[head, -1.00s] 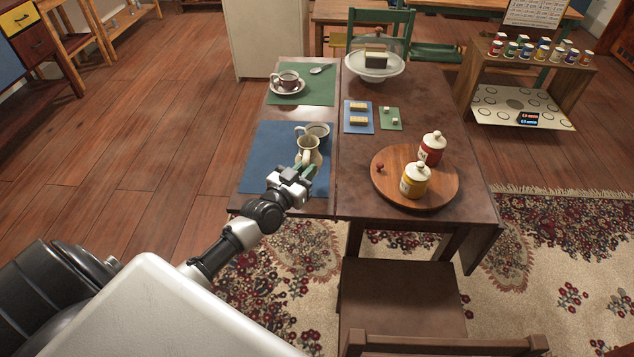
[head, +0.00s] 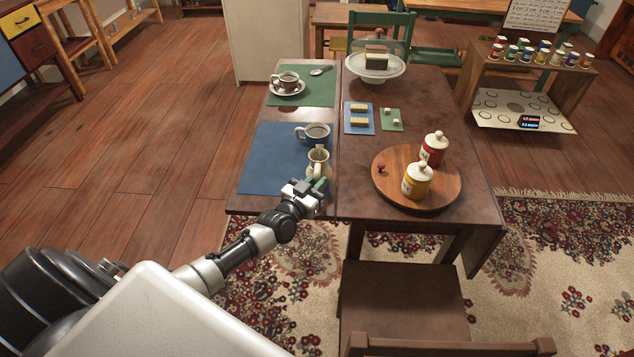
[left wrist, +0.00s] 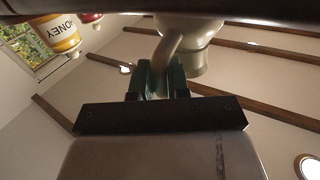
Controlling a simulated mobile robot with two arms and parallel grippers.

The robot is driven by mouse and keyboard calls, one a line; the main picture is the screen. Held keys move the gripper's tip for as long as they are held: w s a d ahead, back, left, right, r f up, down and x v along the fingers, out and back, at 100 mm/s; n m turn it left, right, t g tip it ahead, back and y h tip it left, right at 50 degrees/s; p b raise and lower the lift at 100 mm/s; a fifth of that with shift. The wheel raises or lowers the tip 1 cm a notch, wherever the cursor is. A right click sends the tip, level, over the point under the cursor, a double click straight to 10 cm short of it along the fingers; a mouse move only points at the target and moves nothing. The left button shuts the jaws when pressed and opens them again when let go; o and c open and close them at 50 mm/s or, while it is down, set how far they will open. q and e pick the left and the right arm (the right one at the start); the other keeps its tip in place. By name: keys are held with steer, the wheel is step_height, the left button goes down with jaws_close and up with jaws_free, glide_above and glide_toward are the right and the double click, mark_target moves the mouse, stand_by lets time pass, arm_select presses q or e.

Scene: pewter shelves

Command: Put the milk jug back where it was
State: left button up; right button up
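The cream milk jug (head: 318,161) is upright at the right side of the blue mat (head: 262,165), near the seam of the table. My left gripper (head: 319,185) is at its near side. In the left wrist view, the green fingers (left wrist: 161,80) are closed around the handle of the jug (left wrist: 196,45). I cannot tell whether the jug's base touches the mat or hangs just above it. A cup of dark drink (head: 316,134) stands behind the jug on the mat. My right gripper is not in view.
A round wooden board (head: 440,196) to the right holds a honey jar (head: 416,182), a red jar (head: 433,150) and a small red-topped item. Behind are a blue card (head: 359,117), a green mat with cup and saucer (head: 289,88), and a cake dome (head: 375,66).

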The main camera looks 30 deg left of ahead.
arm_select(q)
steer(key=o, duration=0.4)
steer(key=shift+s+r, duration=0.15)
steer(key=s+p, duration=0.1)
steer(key=s, duration=1.1)
steer(key=s+f+g, duration=0.3)
steer(key=s+f, duration=0.1)
steer(key=f, duration=0.5)
steer(key=s+f+g, duration=0.2)
steer(key=s+f, duration=0.2)
steer(key=f, duration=0.4)
steer(key=s+f+g, duration=0.3)
steer(key=s+f, duration=0.2)
steer(key=f, duration=0.4)
steer(key=s+d+f+g, duration=0.2)
steer(key=s+f+g, duration=0.1)
steer(key=s, duration=0.5)
steer(key=s+d+f+g, duration=0.3)
steer(key=s+f, duration=0.3)
steer(key=s, duration=0.2)
steer(key=s+d+f+m+g+y, duration=0.1)
steer(key=s+d+f+g, duration=0.1)
steer(key=s+f, duration=0.3)
steer(key=s+g, duration=0.1)
steer(key=s, duration=0.3)
steer(key=shift+d, duration=0.25)
